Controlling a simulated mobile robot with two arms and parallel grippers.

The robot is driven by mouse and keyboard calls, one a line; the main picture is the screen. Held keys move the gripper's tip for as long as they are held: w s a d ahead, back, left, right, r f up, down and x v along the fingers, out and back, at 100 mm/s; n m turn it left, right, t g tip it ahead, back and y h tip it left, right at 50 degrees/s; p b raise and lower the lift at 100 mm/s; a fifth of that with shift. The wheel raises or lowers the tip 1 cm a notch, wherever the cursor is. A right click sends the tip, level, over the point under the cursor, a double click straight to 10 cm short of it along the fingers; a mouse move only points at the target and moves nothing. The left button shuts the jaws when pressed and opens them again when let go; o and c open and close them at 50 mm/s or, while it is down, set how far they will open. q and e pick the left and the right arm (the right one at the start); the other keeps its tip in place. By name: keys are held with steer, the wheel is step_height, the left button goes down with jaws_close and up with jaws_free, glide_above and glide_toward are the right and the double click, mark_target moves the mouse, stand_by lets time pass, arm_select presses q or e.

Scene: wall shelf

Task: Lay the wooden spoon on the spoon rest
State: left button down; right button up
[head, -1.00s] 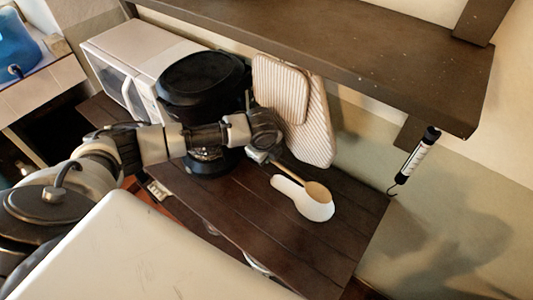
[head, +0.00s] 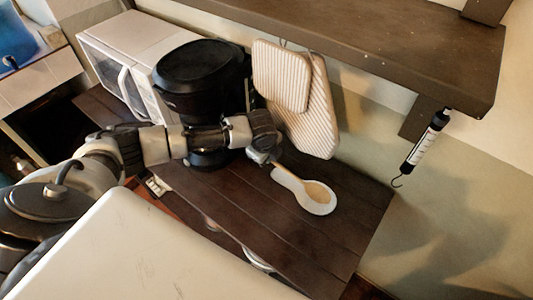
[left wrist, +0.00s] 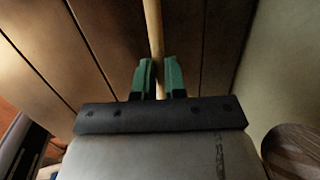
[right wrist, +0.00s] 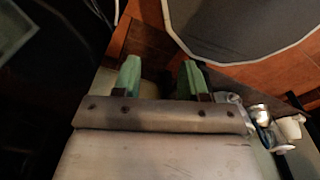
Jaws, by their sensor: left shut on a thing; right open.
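The wooden spoon (head: 316,192) has its bowl over the wide end of the white spoon rest (head: 322,207) on the dark slatted surface in the head view. Whether the bowl touches the rest I cannot tell. My left gripper (head: 272,160) is at the handle end, near the narrow end of the rest. In the left wrist view its green fingers (left wrist: 159,78) are shut on the spoon's handle (left wrist: 153,28). My right gripper (right wrist: 157,78) is open and empty in the right wrist view, away from the spoon; it is not visible in the head view.
A black pot-like appliance (head: 203,78) and a white microwave (head: 125,55) stand behind my left arm. Striped pads (head: 305,100) hang behind the rest. A dark wall shelf (head: 400,50) overhangs, with a hanging scale (head: 423,145) at right. The slatted surface right of the rest is clear.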

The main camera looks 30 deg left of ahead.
arm_select(q)
steer(key=shift+f, duration=0.85)
steer(key=c, duration=1.1)
jaws_free()
steer(key=shift+r, duration=0.1)
steer(key=shift+r, duration=0.2)
steer(key=shift+r+p, duration=3.8)
steer(key=shift+p, duration=0.3)
steer(key=shift+f, duration=0.1)
